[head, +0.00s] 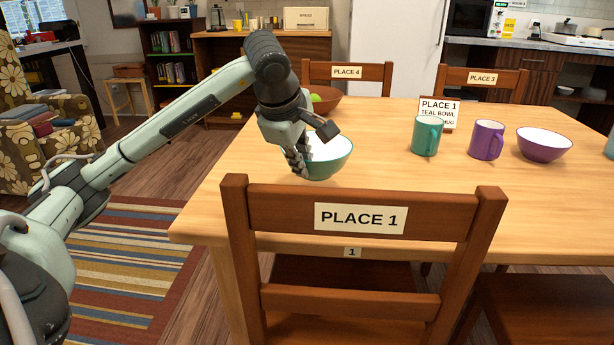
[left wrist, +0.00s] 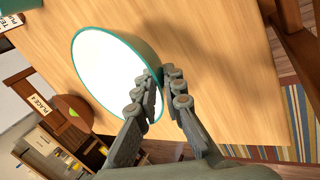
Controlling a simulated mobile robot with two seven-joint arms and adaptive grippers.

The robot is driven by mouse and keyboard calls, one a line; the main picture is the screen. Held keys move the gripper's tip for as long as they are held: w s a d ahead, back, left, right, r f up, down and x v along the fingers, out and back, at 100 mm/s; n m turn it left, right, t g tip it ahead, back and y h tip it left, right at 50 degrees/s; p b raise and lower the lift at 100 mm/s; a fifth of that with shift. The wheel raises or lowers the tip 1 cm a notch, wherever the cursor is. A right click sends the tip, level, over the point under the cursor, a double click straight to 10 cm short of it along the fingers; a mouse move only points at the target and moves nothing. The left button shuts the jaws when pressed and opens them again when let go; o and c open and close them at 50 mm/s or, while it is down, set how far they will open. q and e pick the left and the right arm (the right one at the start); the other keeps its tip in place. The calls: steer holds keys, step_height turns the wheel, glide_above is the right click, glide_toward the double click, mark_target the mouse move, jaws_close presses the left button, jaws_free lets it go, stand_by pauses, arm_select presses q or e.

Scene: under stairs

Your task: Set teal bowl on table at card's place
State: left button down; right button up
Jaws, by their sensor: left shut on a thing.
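My left gripper (head: 300,164) is shut on the near left rim of the teal bowl (head: 332,162), white inside. In the left wrist view the fingertips (left wrist: 163,82) pinch the rim of the bowl (left wrist: 102,62). The bowl is over the left part of the wooden table (head: 240,185), behind the chair marked PLACE 1 (head: 360,218). I cannot tell whether its base touches the table. The place card (head: 438,112) reads PLACE 1, TEAL BOWL and a partly hidden mug line. It stands right of the bowl, behind a teal mug (head: 427,137). My right gripper is out of view.
A purple mug (head: 486,141) and purple bowl (head: 545,144) stand to the right. A brown bowl with green fruit (head: 325,98) stands behind the teal bowl. Chairs PLACE 4 (head: 347,72) and PLACE 3 (head: 482,78) line the far side. Tabletop between teal bowl and teal mug is clear.

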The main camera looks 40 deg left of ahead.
arm_select(q)
steer(key=shift+w+d+f, duration=0.2)
steer(key=shift+w, duration=0.15)
steer(key=shift+w+f, duration=0.1)
steer(key=shift+f, duration=1.95)
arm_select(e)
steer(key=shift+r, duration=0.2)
arm_select(q)
steer(key=shift+f+b, duration=0.15)
steer(key=shift+b, duration=0.15)
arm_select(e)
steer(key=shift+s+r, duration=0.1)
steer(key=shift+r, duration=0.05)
arm_select(q)
steer(key=c, duration=1.6)
jaws_free()
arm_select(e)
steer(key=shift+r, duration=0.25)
